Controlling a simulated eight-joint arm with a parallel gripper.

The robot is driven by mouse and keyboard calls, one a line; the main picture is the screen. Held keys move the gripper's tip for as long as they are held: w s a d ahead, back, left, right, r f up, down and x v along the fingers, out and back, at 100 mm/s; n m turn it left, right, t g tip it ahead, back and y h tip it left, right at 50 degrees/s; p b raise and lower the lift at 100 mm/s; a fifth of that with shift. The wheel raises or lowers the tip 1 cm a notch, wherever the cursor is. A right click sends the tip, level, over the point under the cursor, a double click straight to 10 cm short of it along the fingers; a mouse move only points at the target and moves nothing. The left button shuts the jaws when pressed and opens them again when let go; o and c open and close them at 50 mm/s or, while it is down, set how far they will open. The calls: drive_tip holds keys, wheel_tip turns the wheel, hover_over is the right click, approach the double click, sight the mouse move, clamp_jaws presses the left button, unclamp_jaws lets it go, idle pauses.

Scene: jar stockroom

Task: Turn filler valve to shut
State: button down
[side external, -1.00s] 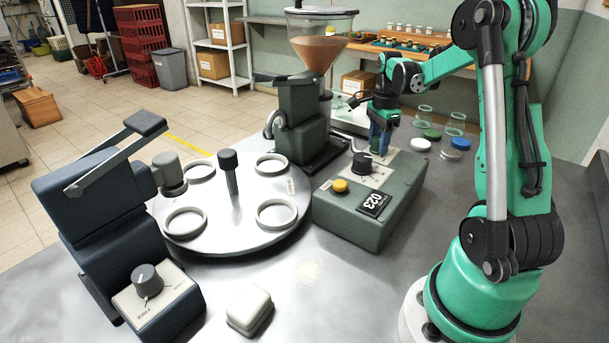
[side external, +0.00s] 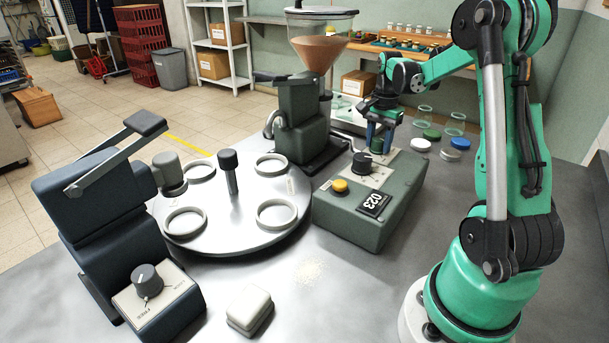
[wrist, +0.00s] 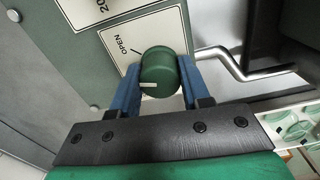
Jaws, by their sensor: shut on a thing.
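The filler valve knob (wrist: 159,72) is round and green with a white pointer line. In the wrist view it sits between the two blue fingers of my gripper (wrist: 159,85), which are shut on its sides. The pointer line points to the left of the picture. An OPEN label (wrist: 122,45) with a tick mark is printed on the plate above left of the knob; no other position label is readable there.
A bent metal rod (wrist: 222,60) runs close beside my fingers. A turntable (side external: 232,205) stands left; lids and glass jars lie behind right.

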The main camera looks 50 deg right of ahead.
sight(379, 138)
drive_tip(key=n, duration=1.2)
idle(0.5)
drive_tip(key=shift+c, duration=2.1)
unclamp_jaws()
drive_tip(key=shift+r, duration=2.85)
